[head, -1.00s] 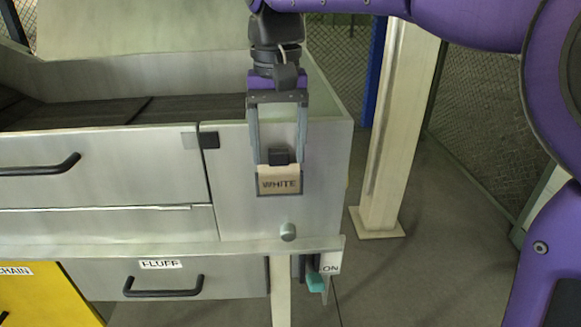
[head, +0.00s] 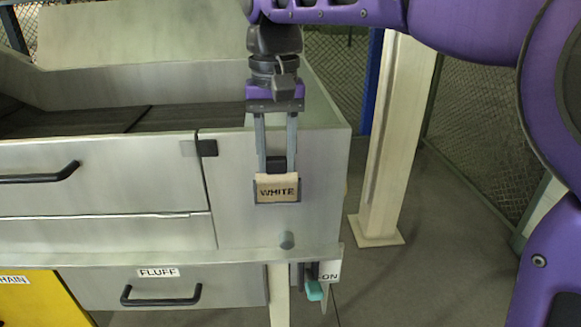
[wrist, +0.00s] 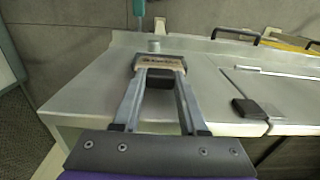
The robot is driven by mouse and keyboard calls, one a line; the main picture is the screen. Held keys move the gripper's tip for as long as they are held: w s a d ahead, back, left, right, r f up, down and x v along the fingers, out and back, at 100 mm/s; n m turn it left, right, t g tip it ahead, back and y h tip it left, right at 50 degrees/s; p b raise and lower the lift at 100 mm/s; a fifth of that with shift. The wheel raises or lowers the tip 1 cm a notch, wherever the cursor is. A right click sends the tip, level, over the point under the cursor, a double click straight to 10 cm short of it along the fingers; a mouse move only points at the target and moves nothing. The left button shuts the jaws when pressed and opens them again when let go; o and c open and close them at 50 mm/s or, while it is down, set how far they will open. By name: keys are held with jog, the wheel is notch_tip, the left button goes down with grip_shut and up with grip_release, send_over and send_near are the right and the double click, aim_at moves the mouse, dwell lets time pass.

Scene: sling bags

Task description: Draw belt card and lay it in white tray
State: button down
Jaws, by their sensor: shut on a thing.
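The belt card (head: 277,188) is a beige plate marked WHITE. It stands upright in a dark frame on the front of the grey metal machine, with a black block (head: 276,163) at its top. In the wrist view the card (wrist: 160,62) shows beyond the block. My gripper (head: 276,165) points down from above, its two fingers shut on the black block of the card. The card's lower edge still sits in the frame. I cannot make out a white tray in either view.
The grey machine (head: 100,165) has black-handled drawers, one labelled FLUFF (head: 158,272). A round knob (head: 287,240) sits below the card. A teal lever (head: 313,290) is beside the ON label. A cream post (head: 393,140) stands to the right, with open floor around it.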

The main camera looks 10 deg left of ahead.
jog(key=shift+f, duration=0.25)
jog(key=shift+r+p, duration=2.6)
jog(key=shift+r, duration=1.05)
notch_tip(320, 180, up, 4)
